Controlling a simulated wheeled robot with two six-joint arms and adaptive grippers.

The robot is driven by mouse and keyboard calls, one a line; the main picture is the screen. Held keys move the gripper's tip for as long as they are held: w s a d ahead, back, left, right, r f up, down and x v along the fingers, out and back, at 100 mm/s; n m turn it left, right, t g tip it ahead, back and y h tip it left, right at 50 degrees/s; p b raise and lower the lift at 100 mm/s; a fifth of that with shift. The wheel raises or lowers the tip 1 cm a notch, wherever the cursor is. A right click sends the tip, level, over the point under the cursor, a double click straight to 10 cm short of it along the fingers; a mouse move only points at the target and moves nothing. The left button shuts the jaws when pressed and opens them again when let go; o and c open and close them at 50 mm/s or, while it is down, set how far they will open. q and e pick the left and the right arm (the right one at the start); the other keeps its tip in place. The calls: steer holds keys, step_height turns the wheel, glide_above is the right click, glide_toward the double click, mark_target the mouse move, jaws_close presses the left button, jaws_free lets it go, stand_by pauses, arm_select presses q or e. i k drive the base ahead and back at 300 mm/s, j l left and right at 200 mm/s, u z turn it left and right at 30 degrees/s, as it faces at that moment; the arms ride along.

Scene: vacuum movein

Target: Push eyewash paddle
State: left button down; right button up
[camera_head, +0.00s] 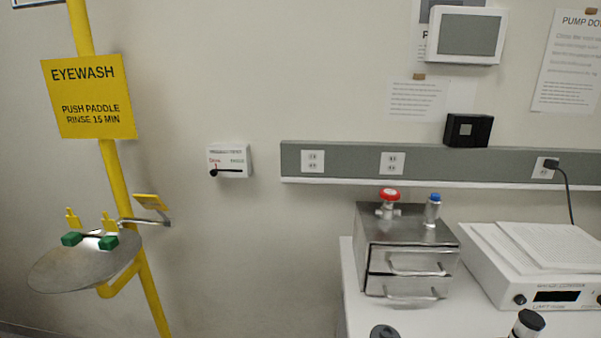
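The eyewash station stands at the left of the head view, on a yellow post (109,165). Its yellow paddle (150,201) sits at the end of a metal lever to the right of the post, tilted, above the bowl's right rim. The metal bowl (75,270) carries two green nozzle heads (90,240) with small yellow tabs above them. A yellow sign (88,97) on the post reads "EYEWASH PUSH PADDLE RINSE 15 MIN". Neither of my grippers shows in this view, and nothing touches the paddle.
A white table (347,290) at the right bears a metal box (408,250) with a red knob and a white instrument (540,275). A small white switch box (229,160) is on the wall. A grey outlet rail (340,162) runs rightward. Space between post and table looks clear.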

mark_target(148, 202)
steer(key=u, duration=1.35)
